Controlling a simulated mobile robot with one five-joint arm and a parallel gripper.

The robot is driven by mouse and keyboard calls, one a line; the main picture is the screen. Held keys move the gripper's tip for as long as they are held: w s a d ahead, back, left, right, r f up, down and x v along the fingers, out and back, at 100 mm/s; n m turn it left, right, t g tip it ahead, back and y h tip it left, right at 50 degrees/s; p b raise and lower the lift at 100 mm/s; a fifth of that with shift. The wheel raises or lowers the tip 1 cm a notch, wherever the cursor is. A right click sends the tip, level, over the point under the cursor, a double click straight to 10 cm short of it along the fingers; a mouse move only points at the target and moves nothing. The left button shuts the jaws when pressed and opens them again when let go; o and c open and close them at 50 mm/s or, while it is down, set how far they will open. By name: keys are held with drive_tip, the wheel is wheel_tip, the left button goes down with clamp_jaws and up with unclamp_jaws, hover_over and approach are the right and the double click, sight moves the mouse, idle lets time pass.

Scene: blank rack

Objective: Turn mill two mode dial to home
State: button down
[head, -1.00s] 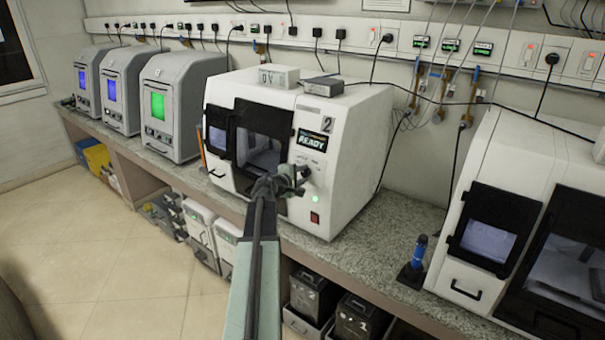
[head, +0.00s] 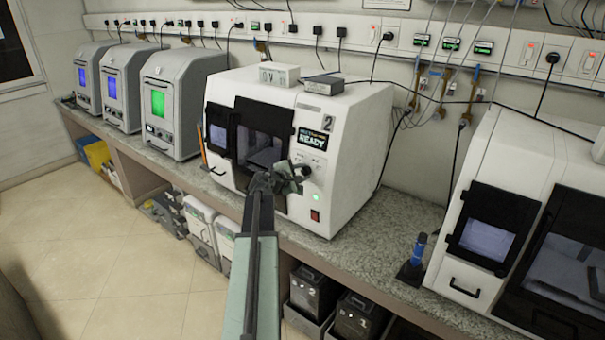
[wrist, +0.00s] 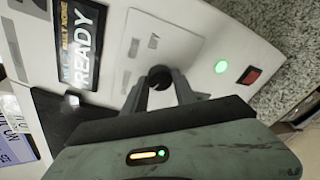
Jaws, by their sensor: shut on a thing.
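Mill two (head: 350,150) is the white machine marked 2 on the bench, and its screen (head: 313,138) reads READY. Its dark round mode dial (wrist: 159,77) shows in the wrist view on a light panel, between the tips of my gripper (wrist: 160,88). My gripper is shut on the dial, with one finger on each side. In the head view my gripper (head: 297,172) is at the mill's front panel, below the screen. The dial's pointer and part of its face are hidden, so I cannot read its setting.
A lit green button (wrist: 221,67) and a red switch (wrist: 249,75) sit to the right of the dial. A second white machine (head: 510,210) stands at the right. Several grey units with screens (head: 175,105) stand at the left.

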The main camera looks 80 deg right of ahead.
drive_tip(key=shift+f, duration=0.1)
drive_tip(key=c, duration=1)
unclamp_jaws()
drive_tip(key=p+v, duration=0.2)
drive_tip(key=v, duration=0.5)
drive_tip(key=shift+a+r, duration=0.2)
drive_tip(key=shift+a, duration=0.15)
